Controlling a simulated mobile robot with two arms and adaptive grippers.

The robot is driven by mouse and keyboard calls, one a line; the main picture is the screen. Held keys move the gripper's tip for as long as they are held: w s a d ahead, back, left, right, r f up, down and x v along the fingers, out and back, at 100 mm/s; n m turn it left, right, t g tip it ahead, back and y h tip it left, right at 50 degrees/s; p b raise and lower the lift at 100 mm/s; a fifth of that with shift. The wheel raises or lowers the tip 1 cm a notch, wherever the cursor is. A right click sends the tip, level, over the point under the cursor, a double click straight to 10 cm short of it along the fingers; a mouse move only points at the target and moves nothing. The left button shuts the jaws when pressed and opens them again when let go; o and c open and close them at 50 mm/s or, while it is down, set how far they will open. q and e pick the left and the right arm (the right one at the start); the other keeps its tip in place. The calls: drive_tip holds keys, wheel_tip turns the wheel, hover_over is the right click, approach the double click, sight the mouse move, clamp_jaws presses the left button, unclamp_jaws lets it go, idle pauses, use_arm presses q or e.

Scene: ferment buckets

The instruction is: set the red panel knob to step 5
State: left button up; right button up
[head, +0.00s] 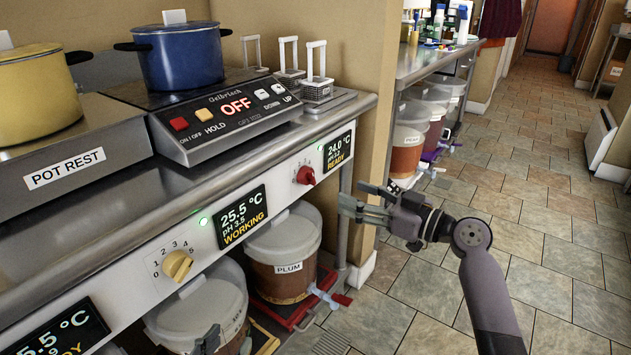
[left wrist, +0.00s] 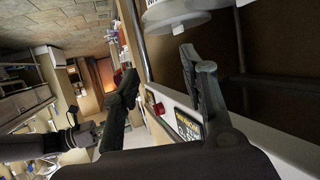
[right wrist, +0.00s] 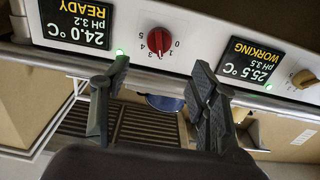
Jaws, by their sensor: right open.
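The red knob (head: 306,175) sits on the white front panel between the WORKING and READY displays. In the right wrist view, which is upside down, the red knob (right wrist: 159,41) has its 0 to 5 scale beside it; I cannot tell its step surely. It also shows in the left wrist view (left wrist: 158,108). My right gripper (head: 350,203) is open and empty, in front of the panel, right of and below the knob. Its fingers (right wrist: 156,85) are apart from the knob. My left gripper (left wrist: 160,75) is open and empty; only its dark tip (head: 207,340) shows at the head view's bottom.
A yellow knob (head: 177,265) is further left on the panel (head: 130,285). Buckets, one labelled PLUM (head: 285,255), stand below. A blue pot (head: 180,57) and a yellow pot (head: 38,95) stand above. The tiled floor (head: 530,215) to the right is clear.

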sight(314, 180)
drive_tip(key=b+x, duration=0.1)
drive_tip(key=x, duration=0.9)
use_arm(q)
drive_tip(key=shift+w+d+r+t+h, duration=0.2)
drive_tip(key=shift+w+r+t, duration=0.1)
drive_tip(key=shift+r+t, duration=0.4)
drive_tip(key=shift+w+d+r+t+h, duration=0.15)
drive_tip(key=shift+w+d+r+t, duration=0.15)
drive_tip(key=shift+r, duration=0.55)
drive_tip(key=shift+w+d+r+t+h, duration=0.15)
drive_tip(key=shift+w+r+t, duration=0.1)
drive_tip(key=shift+r+t, duration=0.45)
use_arm(e)
drive_tip(key=shift+w+a, duration=0.35)
drive_tip(key=shift+a, duration=0.1)
use_arm(q)
drive_tip(key=shift+r, duration=0.1)
use_arm(e)
drive_tip(key=shift+c, duration=0.4)
use_arm(q)
drive_tip(key=shift+a, duration=0.1)
use_arm(e)
drive_tip(key=c, duration=1.1)
